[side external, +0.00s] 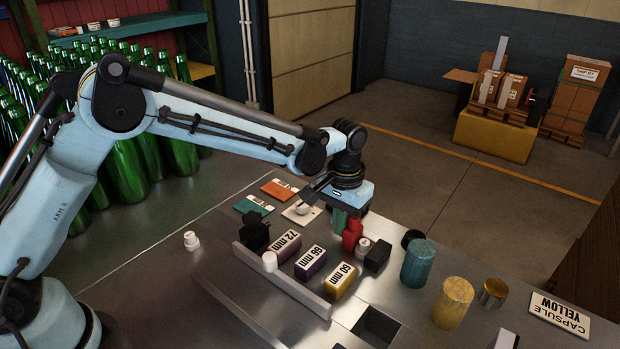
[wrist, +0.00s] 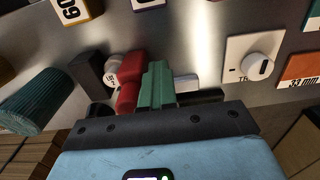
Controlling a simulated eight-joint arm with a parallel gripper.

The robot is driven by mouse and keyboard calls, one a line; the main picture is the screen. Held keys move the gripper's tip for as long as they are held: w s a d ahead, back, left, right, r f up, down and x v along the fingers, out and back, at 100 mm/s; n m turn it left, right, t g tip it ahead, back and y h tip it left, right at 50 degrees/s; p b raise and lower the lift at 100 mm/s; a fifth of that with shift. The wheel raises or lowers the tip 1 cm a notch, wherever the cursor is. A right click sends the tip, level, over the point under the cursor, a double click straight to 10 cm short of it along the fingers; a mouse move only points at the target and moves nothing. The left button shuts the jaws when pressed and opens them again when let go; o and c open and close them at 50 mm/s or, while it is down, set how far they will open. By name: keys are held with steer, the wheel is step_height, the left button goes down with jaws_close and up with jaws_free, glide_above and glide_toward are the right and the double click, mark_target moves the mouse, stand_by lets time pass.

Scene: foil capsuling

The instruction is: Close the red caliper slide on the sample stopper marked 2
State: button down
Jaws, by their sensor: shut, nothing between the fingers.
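The red caliper slide (side external: 351,238) stands on the metal bench under my wrist, and also shows in the wrist view (wrist: 127,92). A small white stopper (side external: 363,245) sits between the slide and a black block (side external: 377,256); its label in the wrist view (wrist: 112,66) is only partly readable. The slide looks close against the stopper; I cannot tell whether they touch. My gripper (side external: 339,226), with green fingers, is shut and empty. In the wrist view its fingers (wrist: 156,76) are right beside the slide, on the side away from the stopper. The caliper's lower part is partly hidden.
Blocks marked 72 (side external: 284,247), 66 (side external: 310,263) and 60 mm (side external: 340,281) stand left and in front. A white plate with a knob (wrist: 258,62) lies beyond the fingers. A teal cylinder (side external: 417,264) and yellow cylinder (side external: 453,303) stand right. A square opening (side external: 376,327) is in front.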

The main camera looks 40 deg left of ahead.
stand_by(0.4)
steer(key=shift+a, duration=0.5)
steer(key=shift+r, duration=0.15)
step_height(320, 180, up, 7)
stand_by(0.9)
